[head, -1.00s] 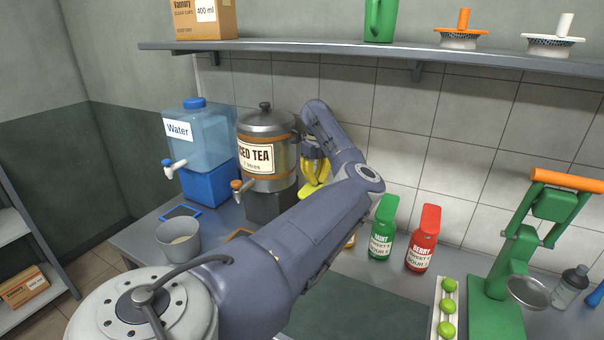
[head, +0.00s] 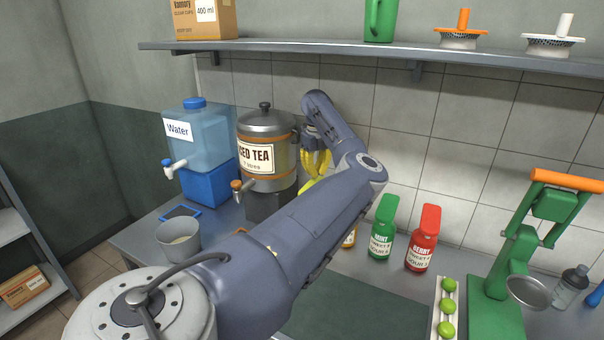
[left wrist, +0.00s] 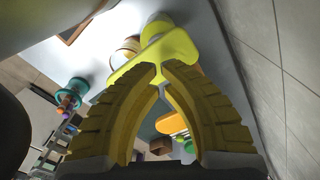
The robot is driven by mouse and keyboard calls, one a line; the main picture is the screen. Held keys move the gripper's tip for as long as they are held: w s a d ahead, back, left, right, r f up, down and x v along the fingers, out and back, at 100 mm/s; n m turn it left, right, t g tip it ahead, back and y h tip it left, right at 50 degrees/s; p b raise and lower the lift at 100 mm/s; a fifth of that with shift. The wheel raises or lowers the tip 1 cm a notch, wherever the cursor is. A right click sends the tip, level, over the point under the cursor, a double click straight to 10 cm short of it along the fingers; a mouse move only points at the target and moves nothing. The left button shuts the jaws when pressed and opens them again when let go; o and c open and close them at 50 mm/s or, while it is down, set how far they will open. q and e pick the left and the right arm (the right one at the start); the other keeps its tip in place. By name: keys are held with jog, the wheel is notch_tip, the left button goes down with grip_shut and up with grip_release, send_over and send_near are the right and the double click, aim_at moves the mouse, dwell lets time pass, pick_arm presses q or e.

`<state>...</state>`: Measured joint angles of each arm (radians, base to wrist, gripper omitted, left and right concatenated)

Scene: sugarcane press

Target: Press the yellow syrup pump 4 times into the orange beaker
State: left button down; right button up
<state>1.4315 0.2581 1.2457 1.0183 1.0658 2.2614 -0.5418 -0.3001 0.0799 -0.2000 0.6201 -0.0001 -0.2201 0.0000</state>
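The yellow syrup pump (left wrist: 163,50) shows in the left wrist view just beyond my fingertips. In the head view only a bit of its yellow top (head: 307,186) shows beside my arm. My left gripper (head: 316,165) is above the pump, its yellow fingers pointing down. In the left wrist view its fingertips (left wrist: 160,72) are drawn together with nothing between them. I cannot tell whether they touch the pump. A round container with an orange-brown rim (left wrist: 124,52), apparently the orange beaker, is by the pump's spout; my arm hides it in the head view. My right gripper is out of view.
The iced tea dispenser (head: 266,150) stands close left of my gripper, with the water dispenser (head: 200,140) further left. A grey cup (head: 178,240) is in front. Green mint (head: 382,228) and red berry (head: 424,240) bottles stand right. A shelf (head: 350,52) runs above.

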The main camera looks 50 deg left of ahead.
pick_arm(q)
jog(key=shift+f, duration=0.45)
jog(key=shift+f, duration=2.7)
jog(key=shift+r, duration=3.1)
jog(key=shift+r, duration=0.1)
notch_tip(320, 180, up, 6)
jog(key=shift+f, duration=0.1)
jog(key=shift+s, duration=0.1)
